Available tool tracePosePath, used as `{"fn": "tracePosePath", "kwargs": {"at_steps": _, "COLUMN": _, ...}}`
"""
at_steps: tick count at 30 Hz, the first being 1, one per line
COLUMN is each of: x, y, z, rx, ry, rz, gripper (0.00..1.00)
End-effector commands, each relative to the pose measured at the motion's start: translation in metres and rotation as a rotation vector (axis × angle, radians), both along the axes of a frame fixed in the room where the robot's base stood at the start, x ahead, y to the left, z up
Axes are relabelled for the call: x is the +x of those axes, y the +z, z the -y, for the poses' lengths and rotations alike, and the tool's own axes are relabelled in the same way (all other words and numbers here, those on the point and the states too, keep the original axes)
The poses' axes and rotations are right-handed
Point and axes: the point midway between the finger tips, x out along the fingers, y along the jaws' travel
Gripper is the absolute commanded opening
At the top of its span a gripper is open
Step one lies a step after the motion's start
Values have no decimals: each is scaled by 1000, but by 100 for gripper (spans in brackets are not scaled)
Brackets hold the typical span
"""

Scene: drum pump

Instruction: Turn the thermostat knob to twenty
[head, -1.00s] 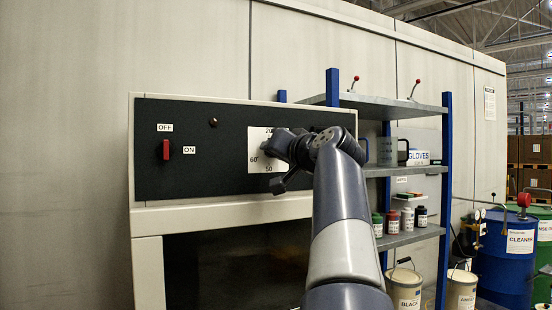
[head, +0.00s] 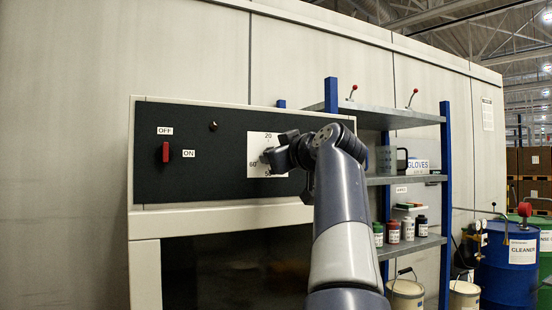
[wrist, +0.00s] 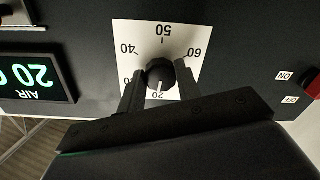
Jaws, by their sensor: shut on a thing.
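The thermostat knob (wrist: 160,74) is round and black, on a white dial plate (wrist: 140,32) with numbers around it. In the wrist view the picture is upside down, and a light mark on the knob points at the 20. My gripper (wrist: 158,80) has one finger on each side of the knob and is shut on it. In the head view my gripper (head: 272,156) is at the dial plate (head: 256,142) on the dark panel and hides most of the knob.
A red switch (head: 166,152) with OFF and ON labels is at the panel's left. A lit display (wrist: 32,78) reading AIR and 20 is beside the dial in the wrist view. A shelf rack (head: 445,200) with bottles and a jug stands close right of my arm.

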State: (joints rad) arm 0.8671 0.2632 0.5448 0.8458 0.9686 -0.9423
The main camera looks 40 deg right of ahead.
Motion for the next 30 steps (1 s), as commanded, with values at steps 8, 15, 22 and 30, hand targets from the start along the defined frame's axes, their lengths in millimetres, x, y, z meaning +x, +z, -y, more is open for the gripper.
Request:
{"fn": "tracePosePath", "kwargs": {"at_steps": 8, "x": 1, "y": -2, "z": 1, "rx": -90, "ry": 2, "rz": -27, "gripper": 9}}
{"fn": "tracePosePath", "kwargs": {"at_steps": 15, "x": 1, "y": -2, "z": 1, "rx": -113, "ry": 2, "rz": -33, "gripper": 10}}
{"fn": "tracePosePath", "kwargs": {"at_steps": 22, "x": 1, "y": -2, "z": 1, "rx": -113, "ry": 1, "rz": -32, "gripper": 9}}
{"fn": "tracePosePath", "kwargs": {"at_steps": 30, "x": 0, "y": -1, "z": 1, "rx": -112, "ry": 1, "rz": -31, "gripper": 49}}
